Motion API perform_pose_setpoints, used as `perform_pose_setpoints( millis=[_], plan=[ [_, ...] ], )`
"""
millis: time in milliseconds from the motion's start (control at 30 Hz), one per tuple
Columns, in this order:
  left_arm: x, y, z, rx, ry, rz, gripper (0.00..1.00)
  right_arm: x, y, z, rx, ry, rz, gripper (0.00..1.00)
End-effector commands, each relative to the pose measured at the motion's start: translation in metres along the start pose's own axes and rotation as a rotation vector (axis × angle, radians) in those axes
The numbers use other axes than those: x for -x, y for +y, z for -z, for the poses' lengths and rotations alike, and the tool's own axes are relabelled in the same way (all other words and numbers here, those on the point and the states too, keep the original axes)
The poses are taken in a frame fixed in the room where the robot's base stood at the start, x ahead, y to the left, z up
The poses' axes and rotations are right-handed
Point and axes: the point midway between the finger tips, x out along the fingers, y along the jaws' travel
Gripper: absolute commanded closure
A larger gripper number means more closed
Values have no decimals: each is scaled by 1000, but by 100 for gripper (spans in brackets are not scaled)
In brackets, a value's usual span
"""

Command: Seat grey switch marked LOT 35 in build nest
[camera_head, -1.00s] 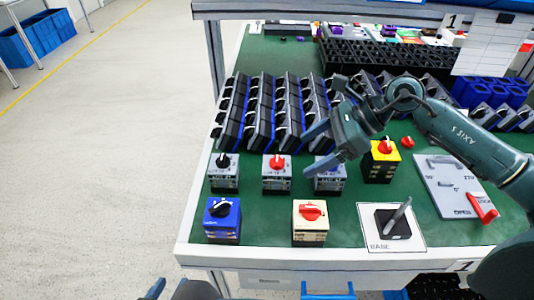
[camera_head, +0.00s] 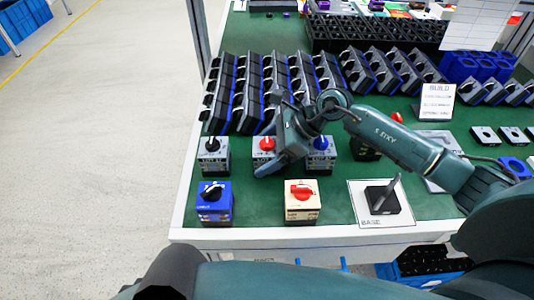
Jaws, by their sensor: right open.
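Three grey switches stand in a row on the green table: one with a black knob (camera_head: 213,158), one with a red knob (camera_head: 262,146), and one with a blue knob (camera_head: 321,158). Their lot markings are too small to read. My right gripper (camera_head: 275,158) is open over the red-knob switch and the gap beside the blue-knob one; it partly hides the red-knob switch. I cannot tell whether it touches either. A white mat marked BASE (camera_head: 366,221) holds a black square block with a slanted grey post. A BUILD sign (camera_head: 437,102) stands farther back right; I cannot clearly make out a nest. My left gripper is not in view.
A blue switch (camera_head: 214,208) and a cream switch with a red knob (camera_head: 301,207) stand in the front row. A dark switch behind my right arm is mostly hidden. Racks of black parts (camera_head: 246,82) fill the back. Green table is clear between the front switches.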

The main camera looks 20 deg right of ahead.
Motion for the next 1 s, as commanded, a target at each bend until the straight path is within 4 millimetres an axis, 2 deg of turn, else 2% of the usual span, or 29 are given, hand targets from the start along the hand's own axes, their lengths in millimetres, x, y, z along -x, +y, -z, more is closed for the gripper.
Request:
perform_pose_setpoints(
  millis=[133,367,1000],
  plan=[
    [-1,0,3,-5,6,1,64,-13,0,-1,0,-1,0,16],
    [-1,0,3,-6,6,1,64,-14,0,0,1,0,1,16],
    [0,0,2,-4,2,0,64,-13,0,0,1,0,1,69]
  ],
)
